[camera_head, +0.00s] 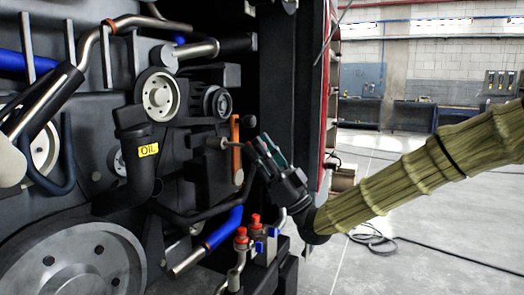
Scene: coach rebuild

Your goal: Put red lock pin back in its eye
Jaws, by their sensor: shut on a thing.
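My gripper (258,152) reaches in from the right, its dark green fingers shut on the red lock pin (241,145). Only a thin, dark reddish length of the pin shows, pointing left from the fingertips; the rest is hidden between the fingers. The pin's visible end is in front of an upright orange lever (236,172). A small grey round stub (226,143) lies just left of it, level with the pin. The eye is too small to make out, and I cannot tell whether the pin is inside it or only beside it.
Engine parts crowd the left: a pulley (158,96), a black pipe with a yellow OIL label (148,150) and a large wheel (75,265). Red-capped valves (241,236) and a blue hose (224,228) stand below my gripper. Open floor (400,222) with a cable is at right.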

